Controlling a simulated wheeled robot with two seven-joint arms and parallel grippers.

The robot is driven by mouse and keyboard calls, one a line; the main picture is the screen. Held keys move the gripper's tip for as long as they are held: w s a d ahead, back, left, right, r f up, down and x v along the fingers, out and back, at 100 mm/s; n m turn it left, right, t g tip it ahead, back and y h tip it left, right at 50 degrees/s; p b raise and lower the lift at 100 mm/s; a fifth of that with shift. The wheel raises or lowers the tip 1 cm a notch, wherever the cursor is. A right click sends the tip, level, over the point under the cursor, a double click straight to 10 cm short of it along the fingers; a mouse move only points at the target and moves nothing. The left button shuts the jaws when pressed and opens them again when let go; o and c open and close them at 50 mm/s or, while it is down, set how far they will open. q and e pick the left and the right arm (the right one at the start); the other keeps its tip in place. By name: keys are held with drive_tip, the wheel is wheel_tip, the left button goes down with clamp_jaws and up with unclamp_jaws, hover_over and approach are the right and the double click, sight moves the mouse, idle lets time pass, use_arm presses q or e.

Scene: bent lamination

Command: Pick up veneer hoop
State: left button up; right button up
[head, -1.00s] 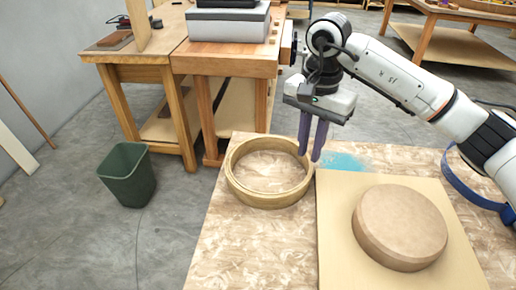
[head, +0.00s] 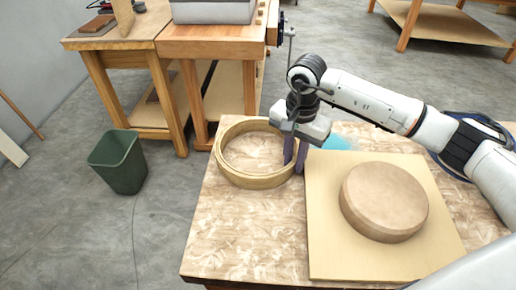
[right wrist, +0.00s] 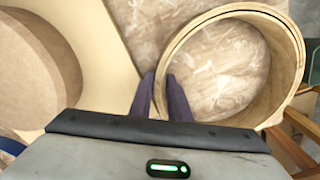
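The veneer hoop (head: 252,180) is a pale wooden ring lying flat on the worktable's far left part. In the right wrist view the hoop (right wrist: 291,50) fills the upper right. My right gripper (head: 295,155) points down at the hoop's right side. Its two dark fingers (right wrist: 160,82) are apart, one inside the ring and one outside, with the hoop wall between them. Whether they touch the wall cannot be seen. My left gripper is out of view.
A round wooden form (head: 384,200) sits on a pale board (head: 325,245) right of the hoop. The worktable (head: 235,235) is clear in front of the hoop. A workbench (head: 210,42) with a vise stands behind. A green bin (head: 118,162) stands on the floor at left.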

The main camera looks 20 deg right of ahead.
clamp_jaws()
